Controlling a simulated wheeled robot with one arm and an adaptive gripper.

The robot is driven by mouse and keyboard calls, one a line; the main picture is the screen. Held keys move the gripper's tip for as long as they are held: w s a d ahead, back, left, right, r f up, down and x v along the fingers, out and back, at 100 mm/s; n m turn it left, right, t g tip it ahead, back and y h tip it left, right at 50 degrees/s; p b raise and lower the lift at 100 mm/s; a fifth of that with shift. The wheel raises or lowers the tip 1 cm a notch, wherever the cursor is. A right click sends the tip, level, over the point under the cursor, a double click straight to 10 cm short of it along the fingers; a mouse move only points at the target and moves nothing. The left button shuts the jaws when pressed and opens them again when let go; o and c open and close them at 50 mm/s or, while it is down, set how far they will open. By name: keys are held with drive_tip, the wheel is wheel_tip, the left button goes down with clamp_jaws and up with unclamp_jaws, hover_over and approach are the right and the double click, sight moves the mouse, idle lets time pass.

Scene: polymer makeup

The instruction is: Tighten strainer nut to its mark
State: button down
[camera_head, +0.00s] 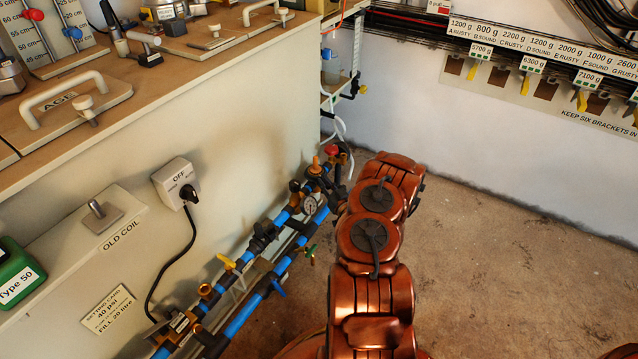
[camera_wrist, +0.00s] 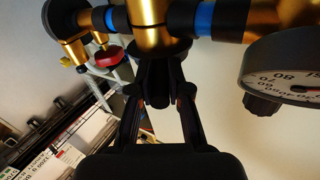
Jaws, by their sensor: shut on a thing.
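In the wrist view my gripper (camera_wrist: 160,82) points up at a brass fitting (camera_wrist: 145,22) on the blue and black pipe run. Its two black fingers are closed around a dark, roughly cylindrical part (camera_wrist: 158,94) below the fitting's black collar. This appears to be the strainer nut, though dark on dark makes its edges hard to see. I cannot make out a mark on it. In the head view my copper arm reaches the far end of the pipe run and hides the gripper and nut.
A pressure gauge (camera_wrist: 285,78) sits close to the right of my gripper; it also shows in the head view (camera_head: 310,205). A red knob (camera_wrist: 108,53) is at left. Blue pipes (camera_head: 243,315) run along the bench. The floor (camera_head: 500,270) at right is clear.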

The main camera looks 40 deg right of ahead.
drive_tip(key=shift+w+r, duration=0.1)
drive_tip(key=shift+r, duration=0.05)
drive_tip(key=c, duration=1.1)
unclamp_jaws()
drive_tip(key=shift+s, duration=0.5)
drive_tip(key=v, duration=1.1)
drive_tip(key=shift+s+a, duration=0.1)
